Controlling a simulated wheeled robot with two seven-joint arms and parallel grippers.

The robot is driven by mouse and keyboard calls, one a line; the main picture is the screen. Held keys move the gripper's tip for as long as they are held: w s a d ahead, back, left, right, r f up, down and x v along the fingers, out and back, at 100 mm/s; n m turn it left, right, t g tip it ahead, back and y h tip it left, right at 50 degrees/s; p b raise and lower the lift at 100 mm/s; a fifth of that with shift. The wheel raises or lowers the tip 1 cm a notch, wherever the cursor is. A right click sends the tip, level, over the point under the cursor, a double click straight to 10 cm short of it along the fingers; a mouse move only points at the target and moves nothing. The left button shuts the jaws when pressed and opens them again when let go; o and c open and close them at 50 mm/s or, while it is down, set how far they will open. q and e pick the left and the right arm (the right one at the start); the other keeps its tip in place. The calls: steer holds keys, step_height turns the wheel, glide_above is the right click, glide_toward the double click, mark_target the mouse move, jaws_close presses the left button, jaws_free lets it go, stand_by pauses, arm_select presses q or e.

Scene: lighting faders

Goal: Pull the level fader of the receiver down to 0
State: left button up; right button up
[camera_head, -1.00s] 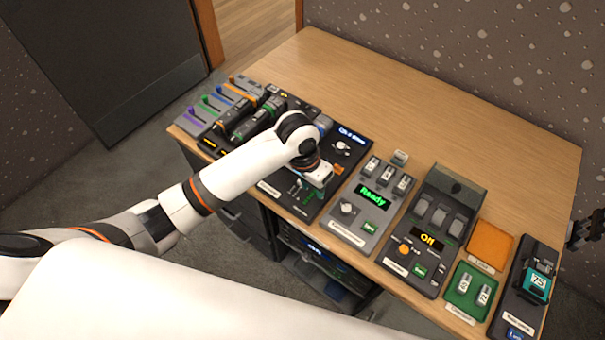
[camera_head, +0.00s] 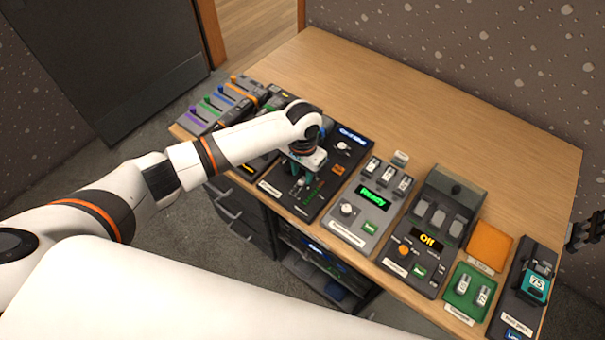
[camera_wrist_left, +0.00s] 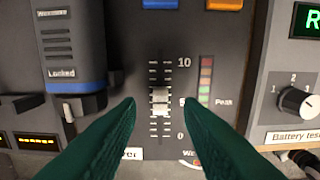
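The receiver (camera_head: 340,160) is a dark panel on the table, left of the battery tester in the head view. In the left wrist view its level fader (camera_wrist_left: 160,99) is a light knob in a vertical slot. The scale beside it reads 10 at top, 5 in the middle and 0 at bottom. The knob stands near the 5 mark. My left gripper (camera_wrist_left: 160,103) is open, its two green fingertips apart on either side of the fader, not visibly touching it. In the head view the left gripper (camera_head: 302,170) hangs over the receiver. My right gripper is not clearly shown.
The battery tester (camera_head: 349,209) shows "Ready" to the right. A charger-like panel (camera_head: 410,248) reads "Off". An orange pad (camera_head: 489,246), a green tray (camera_head: 463,304) and a teal pack (camera_head: 538,281) lie farther right. The back of the table (camera_head: 400,100) is clear.

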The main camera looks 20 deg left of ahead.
mark_target(291, 196)
arm_select(q)
steer(key=shift+f, duration=1.05)
jaws_close()
steer(key=s+p, duration=0.1)
steer(key=s+a+p, duration=0.1)
steer(key=s+p, duration=0.2)
steer(key=shift+s+a+r+p, duration=0.2)
steer(key=shift+a+p, duration=0.1)
steer(key=shift+p, duration=0.05)
steer(key=shift+s+a+f, duration=0.1)
steer(key=shift+s, duration=0.05)
steer(key=shift+f, duration=0.15)
jaws_free()
steer(key=shift+s, duration=0.1)
